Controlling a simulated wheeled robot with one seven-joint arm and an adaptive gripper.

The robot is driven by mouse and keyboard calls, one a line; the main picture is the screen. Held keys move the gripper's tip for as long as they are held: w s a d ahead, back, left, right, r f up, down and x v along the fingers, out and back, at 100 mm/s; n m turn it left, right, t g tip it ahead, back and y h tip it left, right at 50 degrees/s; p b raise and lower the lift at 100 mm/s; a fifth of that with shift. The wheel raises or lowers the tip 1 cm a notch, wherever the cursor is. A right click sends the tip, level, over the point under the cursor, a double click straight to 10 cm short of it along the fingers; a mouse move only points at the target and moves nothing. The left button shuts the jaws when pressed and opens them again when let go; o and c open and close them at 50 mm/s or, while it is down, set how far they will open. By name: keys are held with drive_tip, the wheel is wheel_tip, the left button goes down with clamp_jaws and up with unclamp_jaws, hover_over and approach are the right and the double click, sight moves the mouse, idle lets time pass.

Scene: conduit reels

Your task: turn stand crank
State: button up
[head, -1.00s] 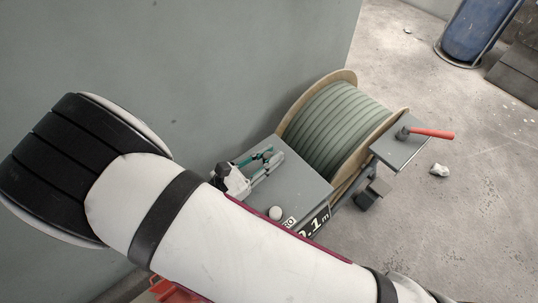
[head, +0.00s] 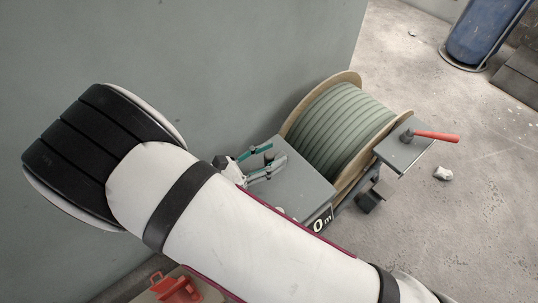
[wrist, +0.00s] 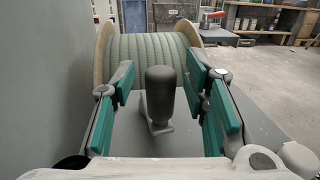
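The crank's dark grey upright knob (wrist: 161,92) stands between the two teal-padded fingers of my gripper (wrist: 170,100) in the wrist view. Gaps show on both sides of it, so my gripper is open around the knob and not closed on it. The crank's light grey arm (wrist: 156,128) lies below the knob. In the head view my gripper (head: 264,165) is over the grey stand top (head: 300,188), with the knob (head: 268,158) showing small at the fingers. The reel (head: 345,128) of green conduit is just beyond; it also shows in the wrist view (wrist: 145,48).
A wall (head: 240,60) runs close on the left. A blue drum (head: 482,30) stands far right, with open floor before it.

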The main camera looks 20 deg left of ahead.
drive_tip(key=v, duration=1.2)
drive_tip(key=shift+a, duration=0.1)
